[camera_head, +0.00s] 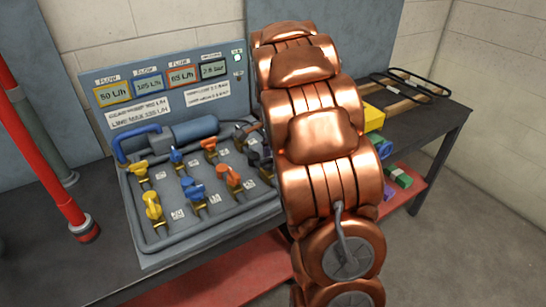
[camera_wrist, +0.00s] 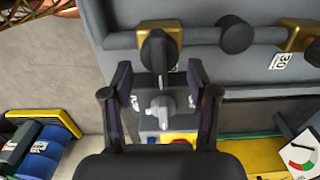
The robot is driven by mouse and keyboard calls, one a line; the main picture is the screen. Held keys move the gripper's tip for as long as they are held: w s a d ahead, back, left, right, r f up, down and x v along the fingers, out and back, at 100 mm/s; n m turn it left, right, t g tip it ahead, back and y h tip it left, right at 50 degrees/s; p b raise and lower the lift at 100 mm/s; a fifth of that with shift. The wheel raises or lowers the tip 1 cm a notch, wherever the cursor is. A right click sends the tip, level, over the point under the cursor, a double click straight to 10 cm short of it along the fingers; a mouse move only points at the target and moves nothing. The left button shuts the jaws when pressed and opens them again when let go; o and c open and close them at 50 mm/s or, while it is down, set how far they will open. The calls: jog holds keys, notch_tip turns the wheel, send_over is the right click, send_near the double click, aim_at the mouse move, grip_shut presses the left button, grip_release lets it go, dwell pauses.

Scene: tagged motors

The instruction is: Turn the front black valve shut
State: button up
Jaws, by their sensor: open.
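In the wrist view, a black valve handle (camera_wrist: 157,52) points up and down the picture in front of a brass fitting (camera_wrist: 176,36). My gripper (camera_wrist: 160,82) is open, with one finger on each side of the handle's lower part. I see gaps between the handle and both fingers. In the head view, dark valve handles (camera_head: 252,136) show at the panel's right side. My copper arm covers part of that side and hides my gripper.
A dark round knob (camera_wrist: 235,35) stands right of the handle. The valve panel (camera_head: 160,250) also bears yellow (camera_head: 154,207), blue (camera_head: 193,190) and orange (camera_head: 229,178) valves. A blue cylinder (camera_wrist: 40,150) and a yellow item (camera_wrist: 45,114) lie at the wrist view's lower left.

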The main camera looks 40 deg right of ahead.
notch_tip(320, 180, up, 12)
dwell(0.6)
dwell(0.5)
jog(key=s+a+f+n+g+p, duration=0.1)
jog(key=s+a+n+p, duration=0.2)
jog(key=s+a+n, duration=0.6)
jog(key=s+a+f+n+p, duration=0.2)
jog(key=s+a+n, duration=0.8)
jog(key=s, duration=1.1)
jog(key=a+p, duration=0.1)
jog(key=a, duration=0.2)
jog(key=shift+a+f+g, duration=0.15)
jog(key=shift+a+g, duration=0.2)
jog(key=shift+g, duration=0.05)
jog(key=shift+s, duration=0.1)
